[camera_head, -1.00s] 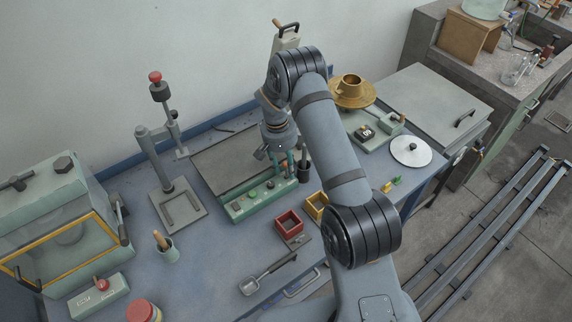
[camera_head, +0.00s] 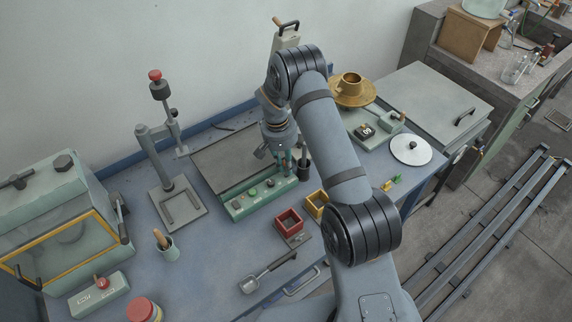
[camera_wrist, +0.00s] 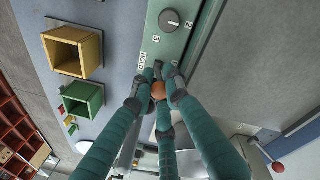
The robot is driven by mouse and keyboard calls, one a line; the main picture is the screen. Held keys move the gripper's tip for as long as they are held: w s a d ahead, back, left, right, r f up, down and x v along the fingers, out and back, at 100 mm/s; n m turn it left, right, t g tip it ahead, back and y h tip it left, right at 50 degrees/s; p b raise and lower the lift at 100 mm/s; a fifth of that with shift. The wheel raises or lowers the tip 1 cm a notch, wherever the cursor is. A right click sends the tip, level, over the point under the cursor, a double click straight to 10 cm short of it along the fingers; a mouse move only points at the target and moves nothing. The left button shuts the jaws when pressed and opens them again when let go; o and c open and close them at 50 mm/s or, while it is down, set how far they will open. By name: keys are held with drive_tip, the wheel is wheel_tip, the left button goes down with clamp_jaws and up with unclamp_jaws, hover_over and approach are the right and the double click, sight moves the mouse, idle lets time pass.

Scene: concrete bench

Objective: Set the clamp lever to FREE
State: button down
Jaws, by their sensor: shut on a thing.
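The clamp lever (camera_wrist: 158,90) shows in the wrist view as a small orange-brown knob at the end of the green panel (camera_wrist: 178,45), beside a printed HOLD label. My gripper (camera_wrist: 158,100), with teal fingers and dark tips, is shut on this knob. The lever's shaft is mostly hidden by the fingertips, and I see no FREE label. In the head view my gripper (camera_head: 291,168) is at the right end of the green panel (camera_head: 255,201), where the lever is hidden.
A red bin (camera_head: 289,222) and a yellow bin (camera_head: 316,205) stand close in front of the panel. A dark post (camera_head: 304,170) stands just right of my gripper. A press stand (camera_head: 180,210) is to the left. A grey scoop (camera_head: 262,275) lies in front.

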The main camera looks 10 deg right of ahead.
drive_tip(key=shift+w, duration=0.15)
drive_tip(key=shift+w+g, duration=0.15)
drive_tip(key=shift+g, duration=0.25)
drive_tip(key=shift+w+a+g+h, duration=0.1)
drive_tip(key=shift+g+h, duration=0.2)
drive_tip(key=c, duration=1.7)
unclamp_jaws()
drive_tip(key=v, duration=1.2)
